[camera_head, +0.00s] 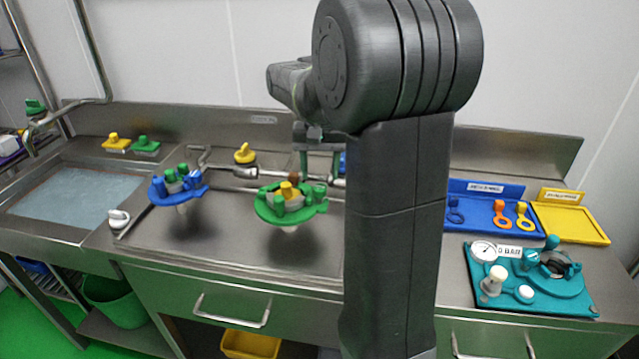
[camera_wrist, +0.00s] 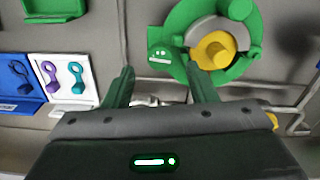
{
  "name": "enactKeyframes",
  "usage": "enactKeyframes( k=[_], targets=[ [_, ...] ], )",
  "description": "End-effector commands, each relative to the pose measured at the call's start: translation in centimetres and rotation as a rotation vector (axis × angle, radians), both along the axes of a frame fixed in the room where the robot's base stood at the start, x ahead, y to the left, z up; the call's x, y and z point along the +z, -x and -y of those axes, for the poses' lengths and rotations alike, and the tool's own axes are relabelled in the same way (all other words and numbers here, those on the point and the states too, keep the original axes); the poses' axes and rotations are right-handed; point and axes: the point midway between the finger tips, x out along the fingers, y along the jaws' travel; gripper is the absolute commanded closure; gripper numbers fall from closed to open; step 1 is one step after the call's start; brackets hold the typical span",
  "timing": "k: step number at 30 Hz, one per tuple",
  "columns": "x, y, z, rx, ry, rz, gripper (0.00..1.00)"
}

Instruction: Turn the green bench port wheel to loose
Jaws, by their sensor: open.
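The green bench port (camera_head: 262,211) stands on the steel worktop in the middle of the head view. It is a round green plate with green knobs around its rim and a yellow piece at its centre. In the wrist view the green port (camera_wrist: 178,27) is at the upper right, and its yellow centre (camera_wrist: 215,50) shows clearly. My gripper (camera_head: 319,165) is open and empty, above and behind the port in the head view. In the wrist view my gripper's fingers (camera_wrist: 160,86) are spread, with the right fingertip close to the port's lower edge in the picture. Contact cannot be told.
A similar blue port (camera_head: 160,192) stands to the left. A yellow knob (camera_head: 244,155) and steel pipes lie behind. The sink (camera_head: 30,220) is far left. A blue tray (camera_head: 480,225), a yellow tray (camera_head: 572,225) and a teal gauge panel (camera_head: 545,303) are at right.

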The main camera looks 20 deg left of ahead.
Motion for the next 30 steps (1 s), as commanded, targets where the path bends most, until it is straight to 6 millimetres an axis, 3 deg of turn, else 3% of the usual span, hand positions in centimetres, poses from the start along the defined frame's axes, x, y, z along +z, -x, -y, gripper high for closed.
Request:
enactKeyframes(
  k=[3, 7, 19, 26, 30],
  targets=[
    [-2.1, 0.0, 0.0, 0.0, 0.002, -0.002, 0.48],
    [-3.4, 0.0, 0.0, 0.0, 0.0, -0.001, 0.48],
    [-4.1, 0.0, 0.0, 0.0, 0.0, 0.0, 0.48],
    [-4.1, 0.0, 0.0, 0.0, 0.0, 0.0, 0.93],
    [-4.0, 0.0, 0.0, 0.003, 0.0, 0.0, 0.93]
  ],
)
